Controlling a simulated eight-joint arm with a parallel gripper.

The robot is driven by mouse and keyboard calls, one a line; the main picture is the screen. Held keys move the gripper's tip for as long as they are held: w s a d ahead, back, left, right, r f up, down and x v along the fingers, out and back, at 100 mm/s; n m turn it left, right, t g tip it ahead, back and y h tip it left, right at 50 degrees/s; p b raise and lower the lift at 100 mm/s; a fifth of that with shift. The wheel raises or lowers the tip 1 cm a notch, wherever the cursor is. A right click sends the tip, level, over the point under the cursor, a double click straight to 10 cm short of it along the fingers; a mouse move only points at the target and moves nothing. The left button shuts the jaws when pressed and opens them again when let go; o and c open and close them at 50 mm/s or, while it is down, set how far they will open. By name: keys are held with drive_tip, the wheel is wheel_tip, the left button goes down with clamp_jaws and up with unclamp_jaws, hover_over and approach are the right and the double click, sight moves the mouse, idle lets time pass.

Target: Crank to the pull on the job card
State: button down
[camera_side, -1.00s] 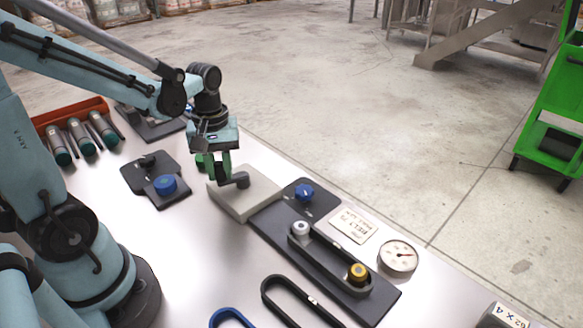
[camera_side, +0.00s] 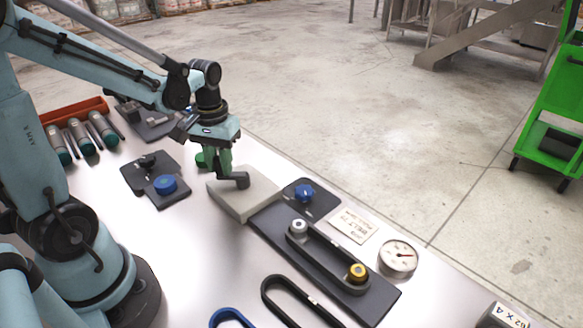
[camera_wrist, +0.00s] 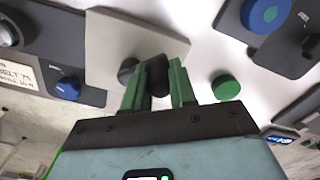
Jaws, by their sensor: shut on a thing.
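A pale grey crank box (camera_side: 250,203) stands on the bench with a dark crank (camera_side: 241,181) on top. My gripper (camera_side: 222,176) is shut on the crank's handle, at the left of its hub. In the wrist view, the dark handle (camera_wrist: 158,80) sits between the green fingers. A black belt (camera_side: 325,258) loops around a silver pulley (camera_side: 299,228) and a yellow-topped pulley (camera_side: 357,272) on a dark plate. The job card (camera_side: 353,225) reads "BELT 75"; its smaller print is unclear. A round white dial (camera_side: 398,257) beside it has a dark-and-red needle; its value is unreadable.
A blue star knob (camera_side: 305,193) stands behind the plate. A blue round knob (camera_side: 165,184) and a green button (camera_wrist: 225,88) are near the box. Loose belts (camera_side: 290,302) lie in front. A red tray (camera_side: 75,115) with green-capped cylinders is at left.

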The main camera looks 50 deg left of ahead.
drive_tip(key=c, duration=0.9)
unclamp_jaws()
wheel_tip(320, 180, up, 12)
drive_tip(key=shift+r, duration=0.1)
drive_tip(key=d+f+m+t, duration=0.1)
drive_tip(key=d+m+t, duration=0.1)
drive_tip(key=d, duration=0.1)
drive_tip(key=d+f+m+t, duration=0.2)
drive_tip(key=d, duration=0.2)
drive_tip(key=d+f+m+t, duration=0.2)
drive_tip(key=d+t, duration=0.1)
drive_tip(key=shift+s+d+f, duration=0.15)
drive_tip(key=shift+s+f, duration=0.05)
drive_tip(key=shift+s, duration=0.15)
